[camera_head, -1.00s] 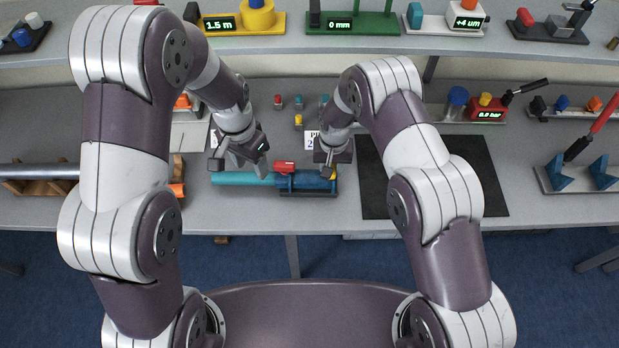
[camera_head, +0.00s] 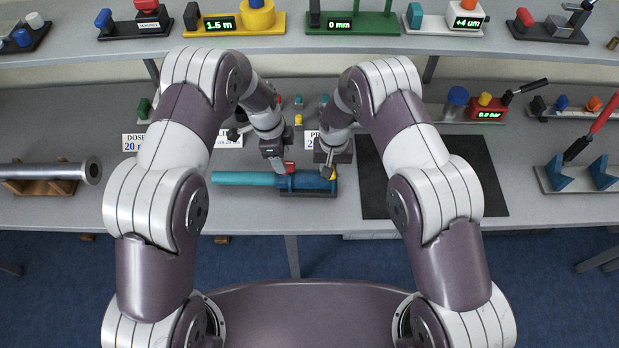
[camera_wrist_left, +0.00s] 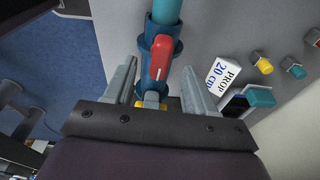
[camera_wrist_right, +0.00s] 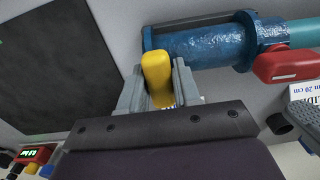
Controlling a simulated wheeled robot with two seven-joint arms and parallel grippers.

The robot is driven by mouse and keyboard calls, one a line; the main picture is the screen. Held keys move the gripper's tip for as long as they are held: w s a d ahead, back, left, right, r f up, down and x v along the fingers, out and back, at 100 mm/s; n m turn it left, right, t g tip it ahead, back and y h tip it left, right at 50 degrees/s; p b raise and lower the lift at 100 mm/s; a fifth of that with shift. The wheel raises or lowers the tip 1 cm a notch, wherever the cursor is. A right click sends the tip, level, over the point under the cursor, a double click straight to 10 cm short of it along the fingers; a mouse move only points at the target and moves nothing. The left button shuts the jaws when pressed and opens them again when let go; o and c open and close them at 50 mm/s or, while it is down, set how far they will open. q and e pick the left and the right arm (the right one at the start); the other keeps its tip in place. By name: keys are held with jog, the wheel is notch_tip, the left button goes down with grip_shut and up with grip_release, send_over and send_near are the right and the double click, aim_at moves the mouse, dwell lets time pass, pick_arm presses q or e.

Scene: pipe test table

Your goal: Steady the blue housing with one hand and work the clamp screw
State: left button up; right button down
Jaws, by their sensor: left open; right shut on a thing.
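The blue housing (camera_head: 310,181) lies on a dark base near the table's front, with a teal pipe (camera_head: 240,178) entering its left end. A red lever-like piece (camera_wrist_left: 162,58), perhaps the clamp screw, sits on the housing's pipe end; it also shows in the right wrist view (camera_wrist_right: 285,62). My left gripper (camera_head: 279,166) is open above that end. In the left wrist view its fingers stand either side of the red piece, with visible gaps. My right gripper (camera_head: 328,172) is shut on a yellow handle (camera_wrist_right: 157,72) at the housing's other end.
A dark mat (camera_head: 432,175) lies right of the housing. A grey pipe (camera_head: 50,171) rests on a wooden cradle at left. Small coloured knobs (camera_head: 298,120) and a sign (camera_wrist_left: 223,77) stand behind the housing. A shelf (camera_head: 380,42) with devices runs across the back.

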pick_arm(q)
jog(key=shift+d+f, duration=0.15)
jog(key=shift+f, duration=0.55)
jog(key=shift+d+f, duration=0.1)
jog(key=shift+f, duration=0.6)
grip_shut()
jog(key=m, duration=0.3)
jog(key=shift+m, duration=0.3)
jog(key=m+g, duration=0.1)
jog(key=m, duration=0.3)
jog(key=shift+w+m+y, duration=0.1)
jog(key=shift+m+y, duration=0.2)
jog(key=m, duration=0.5)
jog(key=shift+y, duration=0.3)
jog(key=m, duration=0.4)
jog(key=shift+d+g+y, duration=0.1)
jog(key=shift+g+y, duration=0.2)
grip_release()
